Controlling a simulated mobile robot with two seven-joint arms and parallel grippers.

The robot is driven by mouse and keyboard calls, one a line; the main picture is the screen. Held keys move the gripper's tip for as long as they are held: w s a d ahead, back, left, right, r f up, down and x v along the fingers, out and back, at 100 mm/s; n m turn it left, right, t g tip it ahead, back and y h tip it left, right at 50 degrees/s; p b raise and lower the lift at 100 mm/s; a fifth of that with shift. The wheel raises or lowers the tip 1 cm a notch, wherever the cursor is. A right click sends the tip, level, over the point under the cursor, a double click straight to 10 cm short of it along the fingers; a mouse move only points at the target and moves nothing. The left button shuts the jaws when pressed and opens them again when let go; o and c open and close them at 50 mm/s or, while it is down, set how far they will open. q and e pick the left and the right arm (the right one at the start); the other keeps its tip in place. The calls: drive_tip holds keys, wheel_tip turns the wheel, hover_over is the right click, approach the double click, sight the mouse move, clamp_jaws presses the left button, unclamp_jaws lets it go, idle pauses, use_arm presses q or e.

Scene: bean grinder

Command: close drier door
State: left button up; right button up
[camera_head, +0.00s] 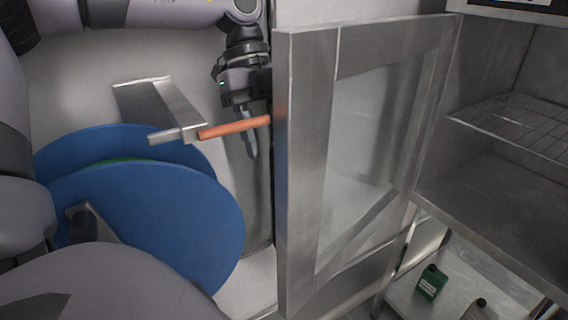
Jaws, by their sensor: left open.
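The drier door (303,165) is a steel-framed door with a glass pane, standing wide open in the middle of the view. The drier's inside (500,150), with a wire rack, shows at the right. My left gripper (251,142) points down on the left side of the door, close to its outer face. It is open, and one finger shows beside the door; the other is partly hidden. I cannot tell whether it touches the door. My right gripper does not show.
The space in front of the drier's opening looks clear.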

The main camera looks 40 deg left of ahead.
use_arm(q)
drive_tip(key=x, duration=0.6)
drive_tip(key=shift+s+d, duration=0.1)
clamp_jaws()
